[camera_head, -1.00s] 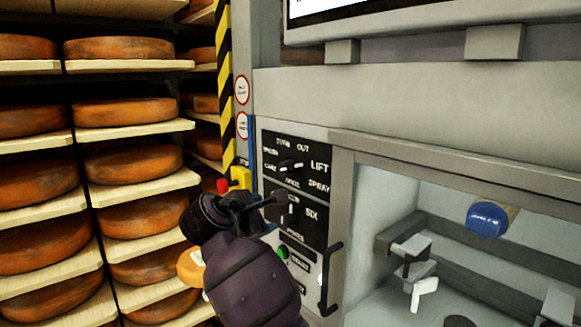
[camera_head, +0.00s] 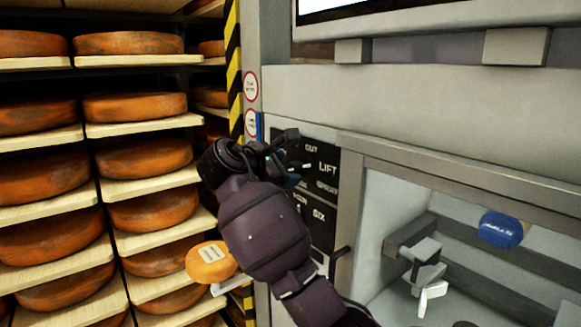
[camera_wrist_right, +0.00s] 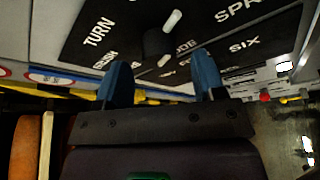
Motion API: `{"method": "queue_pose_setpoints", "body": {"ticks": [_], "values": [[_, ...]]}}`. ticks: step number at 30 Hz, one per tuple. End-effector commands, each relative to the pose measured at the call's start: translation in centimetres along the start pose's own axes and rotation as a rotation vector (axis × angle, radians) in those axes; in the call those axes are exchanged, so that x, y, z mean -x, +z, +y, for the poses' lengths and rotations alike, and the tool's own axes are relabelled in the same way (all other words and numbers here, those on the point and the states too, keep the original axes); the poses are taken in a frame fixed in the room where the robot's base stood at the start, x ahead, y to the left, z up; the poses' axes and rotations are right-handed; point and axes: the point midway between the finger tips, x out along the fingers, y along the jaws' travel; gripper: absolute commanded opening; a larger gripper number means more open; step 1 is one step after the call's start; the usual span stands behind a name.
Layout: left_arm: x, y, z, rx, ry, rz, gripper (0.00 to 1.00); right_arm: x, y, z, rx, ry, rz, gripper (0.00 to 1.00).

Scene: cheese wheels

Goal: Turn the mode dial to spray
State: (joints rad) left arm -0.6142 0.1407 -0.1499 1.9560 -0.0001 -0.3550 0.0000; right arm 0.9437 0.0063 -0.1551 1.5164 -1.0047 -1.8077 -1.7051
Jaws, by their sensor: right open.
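The black mode panel (camera_head: 325,172) on the grey machine shows LIFT, OUT and SPRAY labels in the head view. My right gripper (camera_head: 292,158) is in front of it and covers the dial there. In the right wrist view, the mode dial (camera_wrist_right: 157,42) is a dark knob near the MODE label, and a white pointer bar shows close to it. The open fingers of my right gripper (camera_wrist_right: 162,78) are blue, one on each side below the dial, with nothing seen between them. Whether they touch the knob cannot be told. My left gripper is out of view.
A second black panel (camera_head: 318,225) with a SIX label sits just below. A handle and an open bay (camera_head: 385,190) are at the right. An orange round thing (camera_head: 208,262) is beside my right arm. Shelves of cheese wheels (camera_head: 135,107) fill the left.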

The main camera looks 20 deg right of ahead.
Motion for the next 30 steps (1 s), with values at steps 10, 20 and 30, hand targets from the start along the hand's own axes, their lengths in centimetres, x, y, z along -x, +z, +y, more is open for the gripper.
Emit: {"method": "queue_pose_setpoints", "body": {"ticks": [10,20,30], "values": [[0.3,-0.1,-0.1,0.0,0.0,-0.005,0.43,-2.7,0.0,0.0,0.0,-0.001,0.001,0.63],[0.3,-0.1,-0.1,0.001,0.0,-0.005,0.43,-2.8,-0.1,0.0,0.0,0.0,0.001,0.54],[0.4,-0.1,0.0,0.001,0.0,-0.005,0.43,-2.8,-0.1,0.0,-0.002,0.001,0.001,0.15]]}}
